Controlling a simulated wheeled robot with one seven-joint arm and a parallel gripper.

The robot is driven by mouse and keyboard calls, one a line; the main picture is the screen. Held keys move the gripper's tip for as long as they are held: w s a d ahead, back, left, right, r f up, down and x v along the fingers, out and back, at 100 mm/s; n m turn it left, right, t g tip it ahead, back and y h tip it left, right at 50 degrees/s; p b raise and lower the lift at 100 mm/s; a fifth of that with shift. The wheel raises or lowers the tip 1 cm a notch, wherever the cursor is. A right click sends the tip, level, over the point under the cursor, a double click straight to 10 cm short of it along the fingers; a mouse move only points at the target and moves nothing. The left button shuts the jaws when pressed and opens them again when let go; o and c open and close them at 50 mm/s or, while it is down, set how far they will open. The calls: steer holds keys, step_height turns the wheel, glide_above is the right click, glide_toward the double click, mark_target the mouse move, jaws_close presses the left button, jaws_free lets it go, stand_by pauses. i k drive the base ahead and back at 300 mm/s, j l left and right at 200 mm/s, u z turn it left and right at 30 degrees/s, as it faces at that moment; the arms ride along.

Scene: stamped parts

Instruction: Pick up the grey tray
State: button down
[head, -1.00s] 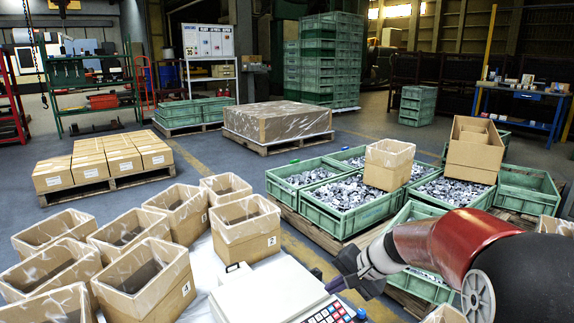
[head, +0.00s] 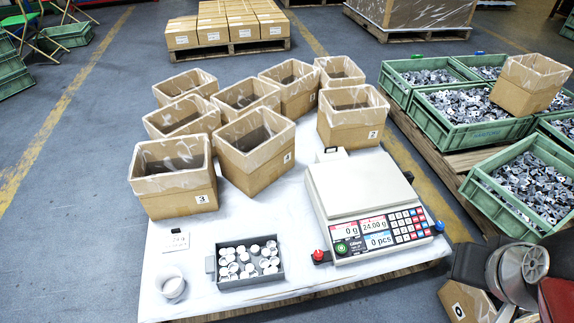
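The grey tray (head: 251,281) stands on the white-covered table near its front edge, left of the counting scale. It is a shallow rectangular tray with a small grip on its left side. Several white round parts lie in it. Part of my arm shows at the lower right corner, well to the right of the tray. My gripper's fingers are not visible in the head view now.
The counting scale (head: 362,187) stands right of the tray. A small white cup (head: 172,286) and a label card (head: 175,243) are left of it. Several open cardboard boxes (head: 178,201) stand behind. Green crates (head: 470,137) of metal parts stand at the right.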

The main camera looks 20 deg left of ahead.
mark_target(246, 250)
steer(key=u, duration=1.8)
steer(key=i+j+z, duration=0.1)
steer(key=z, duration=0.35)
steer(key=j+z, duration=0.3)
steer(key=z, duration=0.2)
steer(key=j+z, duration=0.25)
steer(key=z, duration=0.2)
steer(key=k+j+z, duration=0.1)
steer(key=j, duration=0.4)
steer(key=j+z, duration=0.1)
steer(key=j, duration=0.35)
steer(key=k+j+z, duration=0.1)
steer(key=j, duration=0.35)
steer(key=k+j+z, duration=0.1)
steer(key=j, duration=0.35)
steer(key=k+j, duration=0.05)
steer(key=k, duration=0.05)
